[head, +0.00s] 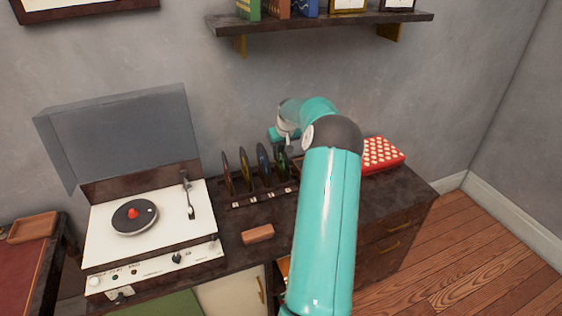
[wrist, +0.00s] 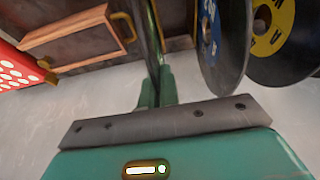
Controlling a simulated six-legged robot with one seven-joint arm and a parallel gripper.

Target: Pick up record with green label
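The record with the green label (head: 282,161) is the rightmost of the records in the rack (head: 262,196) in the head view, partly hidden by my arm.
A turntable (head: 150,235) with its lid up stands left of the rack. A brown block (head: 257,234) lies in front of the rack. A red box with white dots (head: 382,155) is at the right. A shelf (head: 320,24) hangs above.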

